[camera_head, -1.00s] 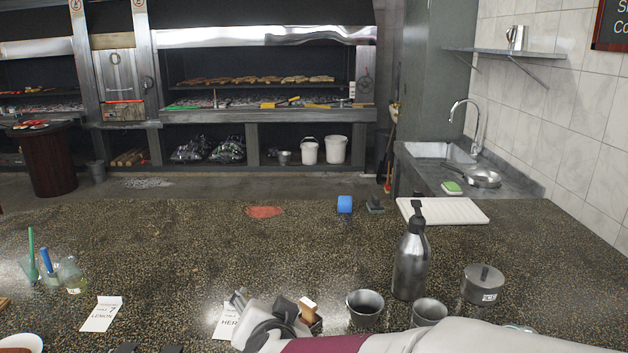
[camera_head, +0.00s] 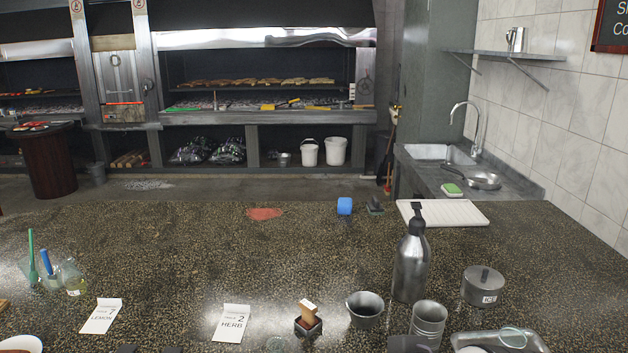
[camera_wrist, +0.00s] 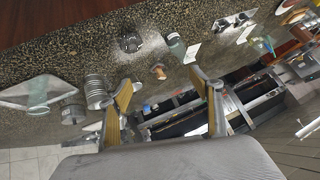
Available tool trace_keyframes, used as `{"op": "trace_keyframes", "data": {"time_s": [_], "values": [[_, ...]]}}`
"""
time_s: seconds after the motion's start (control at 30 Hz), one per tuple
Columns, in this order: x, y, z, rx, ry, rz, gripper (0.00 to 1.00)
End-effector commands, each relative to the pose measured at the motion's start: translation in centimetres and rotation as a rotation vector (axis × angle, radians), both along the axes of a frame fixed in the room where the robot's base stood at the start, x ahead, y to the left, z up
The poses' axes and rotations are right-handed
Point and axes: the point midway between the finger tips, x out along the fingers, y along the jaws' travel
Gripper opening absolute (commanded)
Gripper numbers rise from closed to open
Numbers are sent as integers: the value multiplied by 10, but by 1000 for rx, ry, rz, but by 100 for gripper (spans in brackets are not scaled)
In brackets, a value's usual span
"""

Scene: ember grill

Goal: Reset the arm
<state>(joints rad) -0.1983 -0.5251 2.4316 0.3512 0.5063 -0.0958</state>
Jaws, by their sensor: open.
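My gripper (camera_wrist: 160,85) shows in the wrist view with its two fingers spread wide. It is open and nothing is between the fingers. It hangs apart from the speckled counter (camera_wrist: 90,45), which lies tilted beyond the fingertips. In the head view neither my gripper nor the arm's pale links show clearly.
On the counter stand a dark pump bottle (camera_head: 411,265), metal cups (camera_head: 365,309) (camera_head: 429,322), a lidded ICE pot (camera_head: 483,287) and a small wooden-handled block (camera_head: 308,318). HERB (camera_head: 231,323) and LEMON (camera_head: 101,316) cards lie left.

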Motion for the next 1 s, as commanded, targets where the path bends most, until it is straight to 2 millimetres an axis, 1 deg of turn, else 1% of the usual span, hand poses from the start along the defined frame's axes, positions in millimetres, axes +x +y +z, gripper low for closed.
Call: {"op": "trace_keyframes", "data": {"time_s": [0.03,0.2,0.3,0.4,0.5,0.6,1.0], "values": [[-12,-14,-3,-30,18,-11,64],[-53,-58,-19,-146,102,-44,64],[-75,-81,-27,-203,147,-73,64],[-92,-98,-32,-248,184,-98,64],[-103,-108,-35,-273,206,-114,64],[-107,-112,-37,-285,217,-121,64],[-107,-112,-37,-285,218,-121,64]]}}
